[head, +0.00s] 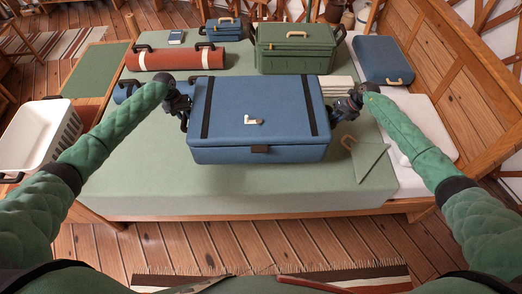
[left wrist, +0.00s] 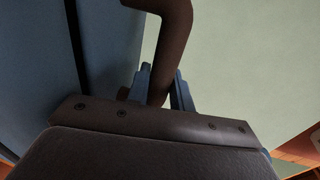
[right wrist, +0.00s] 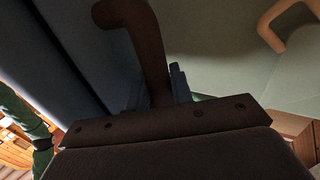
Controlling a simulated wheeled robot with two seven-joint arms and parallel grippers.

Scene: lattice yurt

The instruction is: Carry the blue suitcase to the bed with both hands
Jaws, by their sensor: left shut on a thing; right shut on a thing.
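The blue suitcase (head: 258,110) has two dark straps and a front latch tab. It is level between my two grippers, over the green cover of the bed (head: 130,193); I cannot tell whether it touches the cover. My left gripper (head: 180,107) is shut on the dark handle at its left end, and this handle (left wrist: 172,45) shows between the fingers in the left wrist view. My right gripper (head: 345,104) is shut on the handle at its right end, seen in the right wrist view (right wrist: 148,45). The suitcase hides part of the bed behind it.
On the bed are a red roll (head: 175,58), a green case (head: 296,47), a small blue case (head: 223,29), a blue case at right (head: 383,60), a white pillow (head: 425,120) and a green envelope-like item (head: 362,165). A white basket (head: 38,135) stands at left. The front cover is bare.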

